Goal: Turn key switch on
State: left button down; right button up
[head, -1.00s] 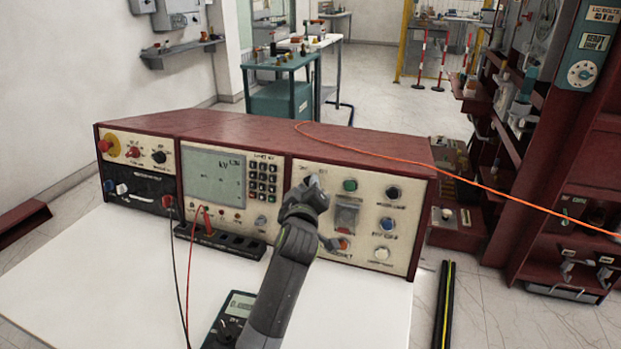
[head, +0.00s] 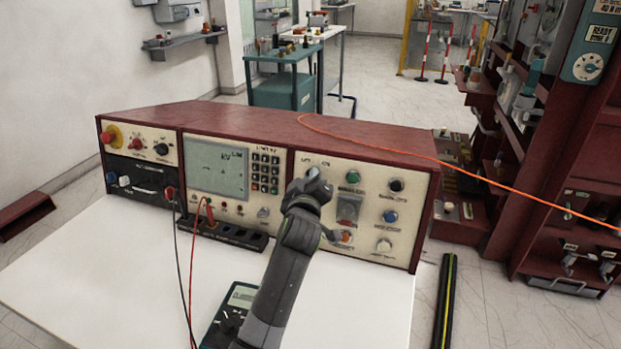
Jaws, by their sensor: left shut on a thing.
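The red test console (head: 230,115) stands on the white table, its cream front panels facing me. The key switch is at the upper left of the right panel (head: 372,222), under small lettering. My left gripper (head: 313,173) reaches up from the bottom and is shut on the key switch. My gripper and wrist hide most of the switch, so I cannot tell its angle. My right gripper is not in view.
Close to my gripper are a green button (head: 352,177), a covered switch (head: 348,208) and an orange knob (head: 346,237). A multimeter (head: 235,305) lies beside my forearm, with red and black leads to the left. An orange cable (head: 400,151) crosses the console top.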

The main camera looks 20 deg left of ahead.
pick_arm(q)
jog(key=m+h+p, duration=0.1)
jog(key=m+p, duration=0.1)
jog(key=m, duration=0.1)
jog(key=m+t+h+p, duration=0.1)
jog(key=m+p, duration=0.2)
jog(key=m+h+p, duration=0.1)
jog(key=m+p, duration=0.1)
jog(key=m, duration=0.1)
jog(key=shift+a+r+m, duration=0.1)
jog(key=shift+r+m, duration=0.25)
jog(key=shift+m, duration=0.05)
jog(key=m+h+p, duration=0.2)
jog(key=m+p, duration=0.3)
jog(key=p, duration=0.2)
jog(key=m+h+p, duration=0.2)
jog(key=m+p, duration=0.2)
jog(key=p, duration=0.4)
jog(key=shift+a+m+g+p, duration=0.1)
jog(key=shift+m+g+p, duration=0.2)
jog(key=shift+m, duration=0.1)
jog(key=shift+f+m+g+h+p, duration=0.15)
jog(key=shift+m+h+p, duration=0.15)
jog(key=shift+m, duration=0.35)
jog(key=shift+m+g+h+p, duration=0.2)
jog(key=shift+m+p, duration=0.15)
jog(key=shift+m, duration=0.3)
